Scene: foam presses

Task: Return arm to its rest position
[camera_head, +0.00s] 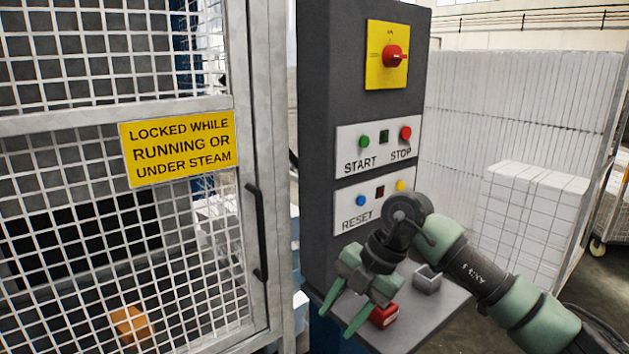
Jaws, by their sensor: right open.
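My right arm comes in from the lower right. Its gripper (345,309) hangs in front of the grey control cabinet (321,105), over the small shelf (440,318) at the cabinet's foot. The two green fingers are spread apart with nothing between them, pointing down and to the left. A red block-like object (384,316) lies on the shelf just right of the fingers, partly hidden by them. I cannot tell whether they touch it. My left gripper is not in view.
A mesh guard door (180,235) with a black handle (257,232) and yellow sign (178,148) fills the left. The cabinet carries a red rotary switch (393,56), a start/stop panel (378,147) and a reset panel (345,217). A small grey box (427,279) sits on the shelf. White foam blocks (530,212) stand behind mesh at right.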

